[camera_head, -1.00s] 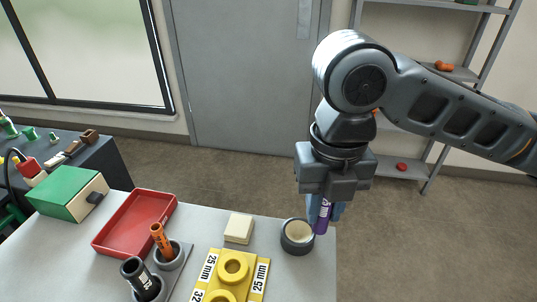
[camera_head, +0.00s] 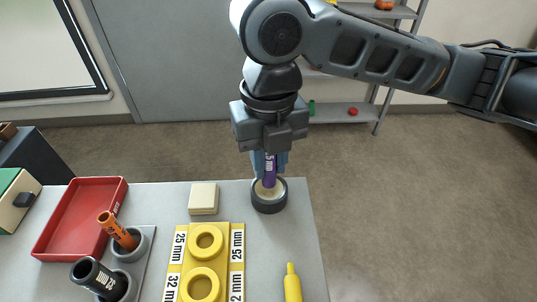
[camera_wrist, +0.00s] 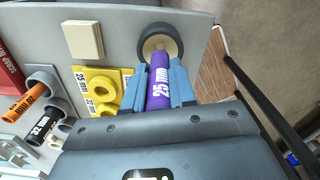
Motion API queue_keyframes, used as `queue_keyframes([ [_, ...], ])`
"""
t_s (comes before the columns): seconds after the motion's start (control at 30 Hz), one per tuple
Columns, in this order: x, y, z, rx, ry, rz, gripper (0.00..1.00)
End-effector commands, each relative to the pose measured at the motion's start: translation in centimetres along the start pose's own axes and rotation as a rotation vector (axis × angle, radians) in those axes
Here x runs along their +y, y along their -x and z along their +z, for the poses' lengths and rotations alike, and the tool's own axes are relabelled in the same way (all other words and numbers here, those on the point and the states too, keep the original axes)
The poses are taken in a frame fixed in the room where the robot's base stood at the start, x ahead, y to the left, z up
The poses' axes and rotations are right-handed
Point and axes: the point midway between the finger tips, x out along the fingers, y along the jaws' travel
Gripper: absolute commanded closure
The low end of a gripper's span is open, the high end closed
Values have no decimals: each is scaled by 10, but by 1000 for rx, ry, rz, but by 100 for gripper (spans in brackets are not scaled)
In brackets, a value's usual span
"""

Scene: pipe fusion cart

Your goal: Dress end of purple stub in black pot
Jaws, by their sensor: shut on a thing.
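The purple stub (camera_head: 269,170) is held upright in my gripper (camera_head: 270,163), with its lower end at the mouth of the black pot (camera_head: 270,205). The pot is a short black ring with a pale tan inside, near the table's back right edge. In the wrist view the stub (camera_wrist: 160,80), marked 25, lies between the blue fingers of my gripper (camera_wrist: 159,82), its far end over the pot (camera_wrist: 173,35). Whether the end touches the pot's inside, I cannot tell.
A cream block (camera_head: 203,198) stands left of the pot. The yellow fixture (camera_head: 206,262) with rings is in front. A red tray (camera_head: 78,218), an orange stub (camera_head: 117,231), a black stub (camera_head: 97,278) and a yellow pen-like tool (camera_head: 291,284) are also on the table.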

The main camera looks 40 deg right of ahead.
Motion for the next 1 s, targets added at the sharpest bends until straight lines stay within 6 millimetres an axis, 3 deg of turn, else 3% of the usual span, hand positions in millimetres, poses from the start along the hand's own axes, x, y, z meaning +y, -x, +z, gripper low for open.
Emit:
queue_keyframes([
  [1.0,0,-12,0,0,0,0,100],
])
